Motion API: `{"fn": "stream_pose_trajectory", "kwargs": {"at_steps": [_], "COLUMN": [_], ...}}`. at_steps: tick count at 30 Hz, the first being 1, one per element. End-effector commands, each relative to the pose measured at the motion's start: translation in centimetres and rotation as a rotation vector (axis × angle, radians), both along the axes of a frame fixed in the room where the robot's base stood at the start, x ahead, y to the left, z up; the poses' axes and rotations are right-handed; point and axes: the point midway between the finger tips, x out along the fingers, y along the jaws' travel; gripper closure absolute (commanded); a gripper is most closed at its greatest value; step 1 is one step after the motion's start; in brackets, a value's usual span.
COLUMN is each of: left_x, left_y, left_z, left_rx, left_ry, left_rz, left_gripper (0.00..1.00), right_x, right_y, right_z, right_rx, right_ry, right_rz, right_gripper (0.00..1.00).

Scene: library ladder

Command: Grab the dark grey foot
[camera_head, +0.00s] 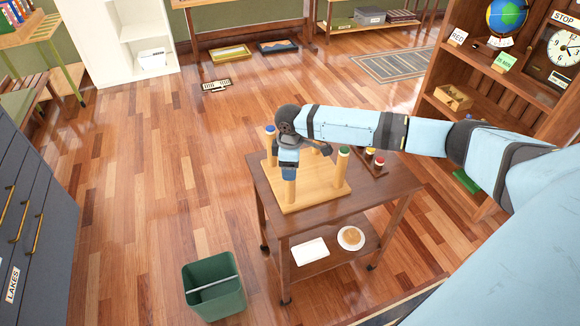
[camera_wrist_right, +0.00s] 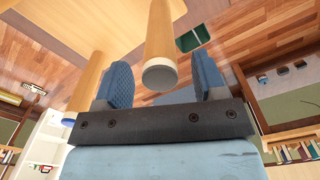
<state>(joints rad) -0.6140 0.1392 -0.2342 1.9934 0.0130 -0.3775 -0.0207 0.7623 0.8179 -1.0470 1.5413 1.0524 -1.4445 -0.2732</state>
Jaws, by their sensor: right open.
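An upturned wooden piece (camera_head: 312,197) with several upright posts stands on the brown cart. The dark grey foot (camera_wrist_right: 160,76), with a pale ring, caps the end of one post in the right wrist view. My right gripper (camera_wrist_right: 164,80) is open, with one blue finger on each side of this foot, and a gap shows on both sides. In the head view my right gripper (camera_head: 288,170) points down over the front-left post (camera_head: 291,191) and hides its top. Other posts carry a blue foot (camera_head: 270,130) and a green foot (camera_head: 343,150). My left gripper is out of view.
A small dark tray with colour-topped pots (camera_head: 378,163) lies at the cart's back right. The cart's lower shelf holds a plate (camera_head: 351,238) and a white sheet (camera_head: 310,251). A green bin (camera_head: 214,286) stands left of the cart. A bookcase (camera_head: 470,110) is at right.

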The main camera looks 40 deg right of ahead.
Motion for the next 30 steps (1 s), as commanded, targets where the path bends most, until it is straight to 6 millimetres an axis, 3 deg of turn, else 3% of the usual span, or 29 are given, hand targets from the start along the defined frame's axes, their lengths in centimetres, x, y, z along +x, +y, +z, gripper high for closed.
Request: {"fn": "stream_pose_trajectory", "kwargs": {"at_steps": [1,8,20,26,30], "left_x": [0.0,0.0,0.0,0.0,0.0], "left_y": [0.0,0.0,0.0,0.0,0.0], "left_z": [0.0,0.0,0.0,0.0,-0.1], "left_rx": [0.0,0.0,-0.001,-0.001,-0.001], "left_ry": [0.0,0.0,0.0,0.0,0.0], "left_rz": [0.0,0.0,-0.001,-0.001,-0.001], "left_gripper": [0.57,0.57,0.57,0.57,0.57], "right_x": [0.0,0.0,0.0,0.1,0.1], "right_y": [0.0,0.0,0.0,0.1,0.0], "right_z": [0.0,0.0,0.6,3.1,6.6], "right_rx": [0.0,0.0,0.001,0.001,0.001], "right_ry": [0.0,0.0,-0.001,-0.005,-0.006], "right_rz": [0.0,0.0,0.001,0.003,0.002], "right_gripper": [0.36,0.88,0.88,0.88,0.89]}}
